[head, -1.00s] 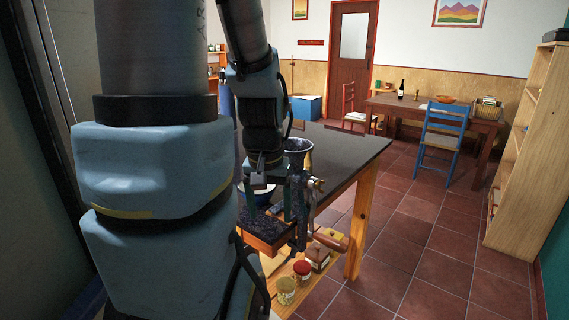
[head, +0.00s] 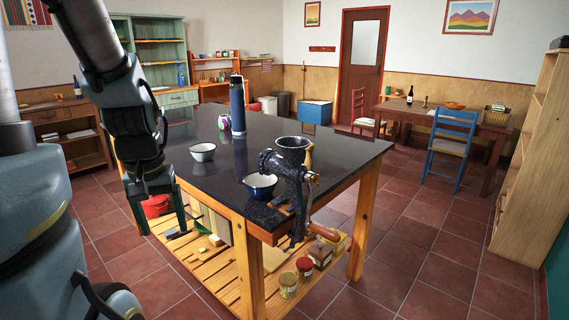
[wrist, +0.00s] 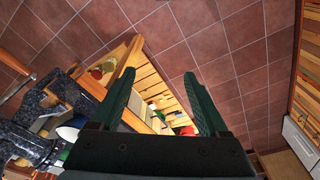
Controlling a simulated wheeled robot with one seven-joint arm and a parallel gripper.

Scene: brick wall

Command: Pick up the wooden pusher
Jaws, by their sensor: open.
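A light wooden piece (head: 309,156), which looks like the pusher, shows just behind the hopper of the black meat grinder (head: 290,165). Much of it is hidden by the grinder, so its shape is hard to tell. The grinder is clamped at the near corner of the dark-topped table (head: 330,146) and has a wooden crank handle (head: 324,232). My gripper (head: 163,228) is open and empty. It hangs beside the table's left side, below the top and well apart from the wooden piece. In the wrist view its green fingers (wrist: 159,75) are spread apart.
Jars (head: 288,284) and boxes sit on the slatted lower shelf (head: 225,268). Tiled floor is free at right.

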